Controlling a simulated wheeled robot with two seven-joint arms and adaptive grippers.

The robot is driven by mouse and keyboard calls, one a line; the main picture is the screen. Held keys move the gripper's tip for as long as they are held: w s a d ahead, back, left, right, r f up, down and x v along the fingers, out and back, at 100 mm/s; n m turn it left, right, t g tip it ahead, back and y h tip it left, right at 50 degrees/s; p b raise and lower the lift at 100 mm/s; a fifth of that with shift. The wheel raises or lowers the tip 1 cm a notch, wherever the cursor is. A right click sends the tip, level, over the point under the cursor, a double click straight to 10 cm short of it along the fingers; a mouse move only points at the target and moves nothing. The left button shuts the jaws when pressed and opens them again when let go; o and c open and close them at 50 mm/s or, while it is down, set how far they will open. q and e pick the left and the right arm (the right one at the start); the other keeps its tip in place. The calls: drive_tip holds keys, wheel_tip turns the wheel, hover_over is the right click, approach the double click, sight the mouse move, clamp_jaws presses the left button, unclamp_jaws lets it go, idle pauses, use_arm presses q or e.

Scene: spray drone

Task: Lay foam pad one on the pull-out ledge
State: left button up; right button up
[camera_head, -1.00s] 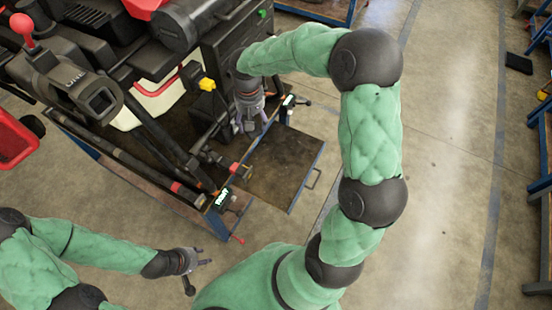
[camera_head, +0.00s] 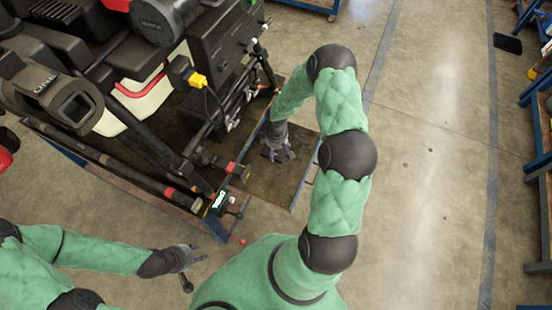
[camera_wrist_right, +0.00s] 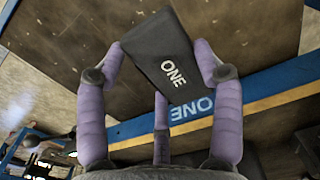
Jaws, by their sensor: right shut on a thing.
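Foam pad one (camera_wrist_right: 165,58), a dark grey block marked ONE in white, is held between the purple fingers of my right gripper (camera_wrist_right: 162,75). In the head view my right gripper (camera_head: 278,152) is over the brown pull-out ledge (camera_head: 268,186), and the pad cannot be made out clearly there. In the right wrist view the ledge's brown surface (camera_wrist_right: 95,30) lies behind the pad. I cannot tell whether the pad touches it. A blue bar (camera_wrist_right: 255,92) with its own ONE label runs beside the pad. My left gripper (camera_head: 190,268) is open and empty at lower left, away from the ledge.
The large drone (camera_head: 130,85), with dark arms and a white-and-red tank, fills the upper left beside the ledge. A lit label block (camera_head: 219,202) sits at the near corner of its blue-edged stand. Concrete floor (camera_head: 430,190) is clear to the right.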

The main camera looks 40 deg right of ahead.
sight(276, 152)
drive_tip(key=shift+f+b, duration=0.95)
drive_tip(key=shift+f, duration=2.2)
drive_tip(key=shift+f, duration=0.1)
drive_tip(key=shift+f, duration=0.1)
drive_tip(key=o, duration=0.7)
drive_tip(key=shift+r, duration=0.45)
wheel_tip(276, 152, up, 12)
drive_tip(key=p, duration=0.4)
drive_tip(key=shift+f, duration=0.2)
